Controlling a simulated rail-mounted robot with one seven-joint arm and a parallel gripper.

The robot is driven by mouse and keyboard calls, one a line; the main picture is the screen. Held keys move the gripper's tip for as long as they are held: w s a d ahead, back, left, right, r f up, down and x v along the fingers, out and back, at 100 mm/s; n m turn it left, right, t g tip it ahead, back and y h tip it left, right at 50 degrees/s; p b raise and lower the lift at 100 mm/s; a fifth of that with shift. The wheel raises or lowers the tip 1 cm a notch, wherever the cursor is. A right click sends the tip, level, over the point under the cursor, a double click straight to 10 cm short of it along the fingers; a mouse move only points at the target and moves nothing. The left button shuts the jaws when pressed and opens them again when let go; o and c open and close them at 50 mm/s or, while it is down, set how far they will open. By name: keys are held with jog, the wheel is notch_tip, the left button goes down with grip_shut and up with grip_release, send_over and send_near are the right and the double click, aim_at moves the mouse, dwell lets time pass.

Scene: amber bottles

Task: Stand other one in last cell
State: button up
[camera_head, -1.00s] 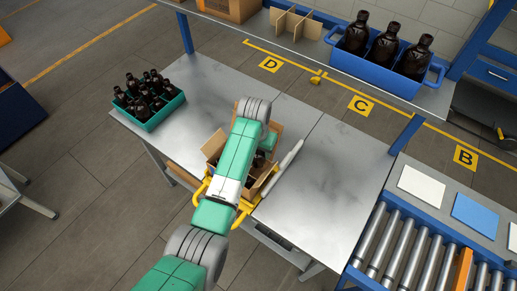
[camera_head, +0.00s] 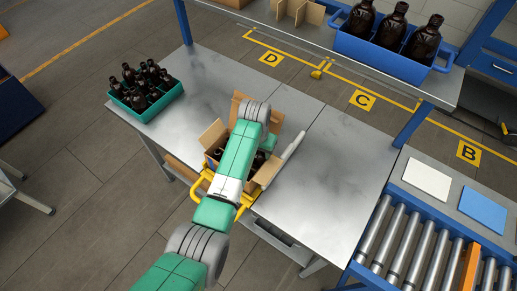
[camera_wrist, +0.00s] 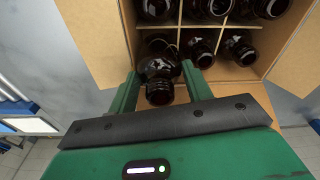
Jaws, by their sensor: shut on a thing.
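A cardboard box with dividers (camera_wrist: 288,38) fills the top of the wrist view. In the head view the box (camera_head: 212,136) is on the metal table, partly hidden by my arm. Several dark amber bottles (camera_wrist: 240,47) stand in its cells. My gripper (camera_wrist: 160,88) is shut on an amber bottle (camera_wrist: 160,76), its neck toward the wrist camera. This bottle is at the near left cell of the box. Its lower part is hidden, so I cannot tell whether it touches the cell floor. My fingers are hidden in the head view.
A green crate of small bottles (camera_head: 115,91) stands at the table's left end. A blue bin (camera_head: 345,45) with three large bottles is on the back shelf. A roller conveyor (camera_head: 400,240) is at the right. The table's right part (camera_head: 335,185) is clear.

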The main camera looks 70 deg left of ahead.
jog(key=shift+f, duration=0.1)
jog(key=o, duration=1.1)
jog(key=shift+s, duration=0.1)
jog(key=r, duration=0.5)
jog(key=r+p, duration=0.1)
jog(key=r, duration=0.2)
jog(key=shift+s+d, duration=0.25)
jog(key=shift+s, duration=0.05)
